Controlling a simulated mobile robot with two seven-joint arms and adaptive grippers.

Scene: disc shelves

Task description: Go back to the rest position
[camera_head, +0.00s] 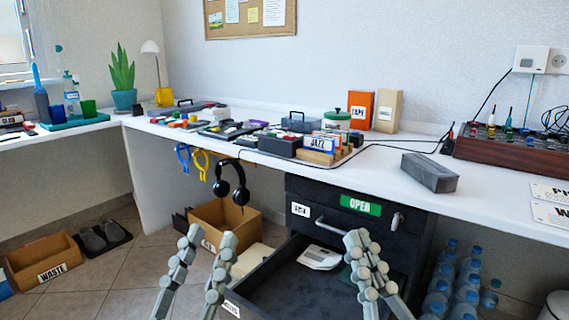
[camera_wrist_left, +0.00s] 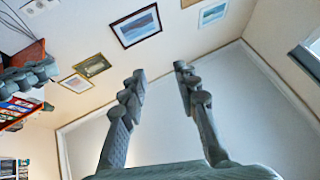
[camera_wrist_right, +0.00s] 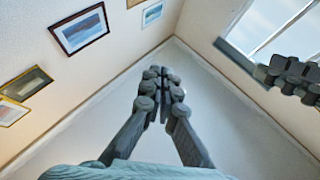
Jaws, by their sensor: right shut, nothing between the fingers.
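My left gripper (camera_head: 212,237) rises into the lower middle of the head view with its two fingers apart and nothing between them. Its open fingers also show in the left wrist view (camera_wrist_left: 160,74). My right gripper (camera_head: 358,238) stands further right, its fingers together, empty. The right wrist view shows the same closed fingertips (camera_wrist_right: 161,73). Neither visibly touches anything.
A white counter (camera_head: 500,200) runs along the wall above a dark drawer cabinet (camera_head: 410,225). Headphones (camera_head: 240,185) hang from its edge. A grey box (camera_head: 430,172) lies on top. Bottles (camera_head: 455,280) stand below at right. Cardboard boxes (camera_head: 45,258) sit on the floor at left.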

